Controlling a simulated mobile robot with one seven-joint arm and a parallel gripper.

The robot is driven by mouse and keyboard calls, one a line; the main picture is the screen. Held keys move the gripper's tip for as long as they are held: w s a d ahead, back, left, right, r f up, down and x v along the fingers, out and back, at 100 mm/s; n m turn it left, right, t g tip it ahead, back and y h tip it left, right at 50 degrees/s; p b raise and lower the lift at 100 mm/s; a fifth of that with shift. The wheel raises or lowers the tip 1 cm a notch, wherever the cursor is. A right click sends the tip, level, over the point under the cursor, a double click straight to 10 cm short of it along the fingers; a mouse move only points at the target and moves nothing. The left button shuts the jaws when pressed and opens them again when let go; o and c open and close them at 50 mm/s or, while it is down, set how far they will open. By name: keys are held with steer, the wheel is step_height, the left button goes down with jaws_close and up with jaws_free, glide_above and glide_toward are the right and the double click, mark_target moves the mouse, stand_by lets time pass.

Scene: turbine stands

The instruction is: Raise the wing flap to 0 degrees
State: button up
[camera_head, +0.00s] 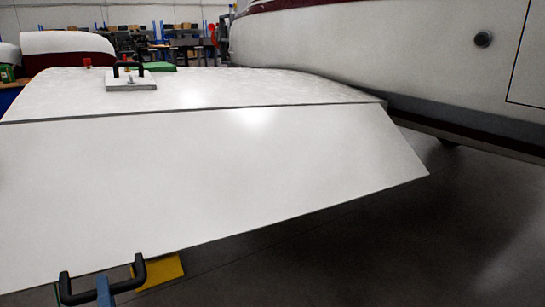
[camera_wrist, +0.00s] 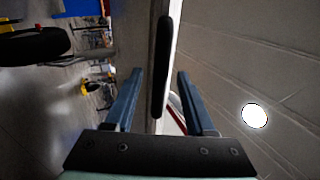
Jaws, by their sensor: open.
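The wing flap (camera_head: 220,180) is a broad white panel hinged along a dark seam to the wing (camera_head: 220,88). It slopes down from the seam toward me. A black handle (camera_head: 138,270) stands at the flap's lower left edge. In the wrist view the black handle (camera_wrist: 162,60) is a long upright bar beside a pale edge. My gripper (camera_wrist: 160,75) has two blue fingers, open, one on each side of the bar with gaps visible. In the head view only a blue part of my gripper (camera_head: 104,291) shows, at the handle; the rest is out of frame.
A white block with a black handle (camera_head: 130,76) sits on the wing top. The white fuselage (camera_head: 370,45) fills the upper right. A yellow object (camera_head: 160,272) shows below the flap edge. Dark floor (camera_head: 400,250) is clear at lower right. Workbenches (camera_head: 160,45) stand far behind.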

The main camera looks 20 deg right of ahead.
steer(key=shift+b, duration=0.35)
stand_by(0.4)
steer(key=shift+c, duration=0.2)
jaws_close()
steer(key=shift+r, duration=0.1)
stand_by(1.1)
